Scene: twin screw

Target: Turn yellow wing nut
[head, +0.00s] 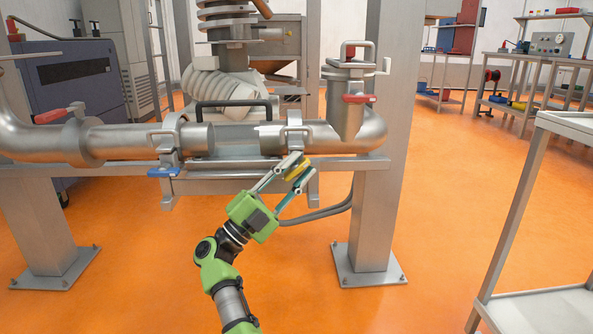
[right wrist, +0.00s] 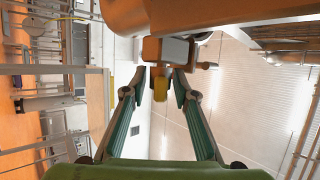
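The yellow wing nut (head: 298,171) hangs under the right-hand clamp (head: 295,135) on the steel pipe. It also shows in the right wrist view (right wrist: 160,88), below a grey clamp part. My right gripper (head: 296,172) reaches up to it from below, with one finger on either side. In the right wrist view the fingers (right wrist: 159,85) stand apart, with a gap visible between each finger and the nut. The gripper looks open around the nut. My left gripper is not in view.
A left-hand clamp with a blue wing nut (head: 164,172) sits on the same pipe (head: 120,142). A black handle (head: 233,106) and a red-handled valve (head: 359,98) are close by. A metal post (head: 374,200) stands right of my gripper. The orange floor in front is clear.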

